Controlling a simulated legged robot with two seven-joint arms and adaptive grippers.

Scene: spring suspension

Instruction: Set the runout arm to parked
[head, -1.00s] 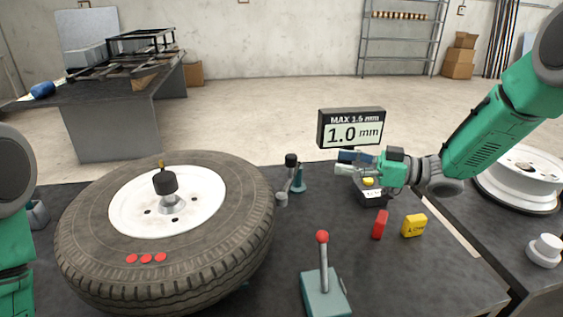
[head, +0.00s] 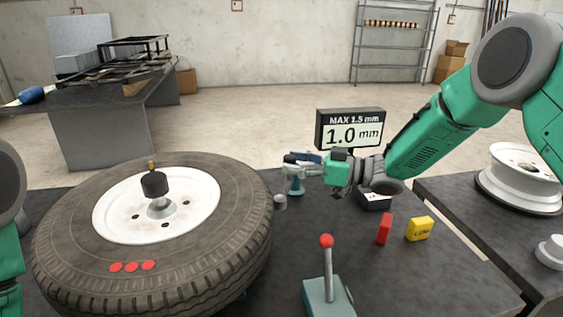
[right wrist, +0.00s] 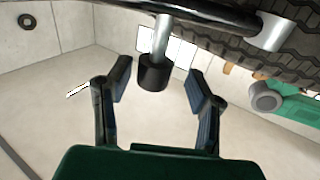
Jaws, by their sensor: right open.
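The runout arm is a small gauge beside the tyre, with a teal base (head: 295,187) and a grey roller (head: 280,202) close to the tyre's right edge. Its black knob (right wrist: 153,73) on a grey rod shows in the right wrist view. My right gripper (head: 303,160) is open at the top of the gauge and hides the knob in the head view. In the right wrist view the knob lies between the open fingers (right wrist: 158,70), apart from both. The tyre (head: 245,220) with its white rim lies flat on the table. My left gripper is out of view.
A display (head: 350,130) reads 1.0 mm, MAX 1.5 mm. A white wheel rim (head: 520,180) lies on the right table.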

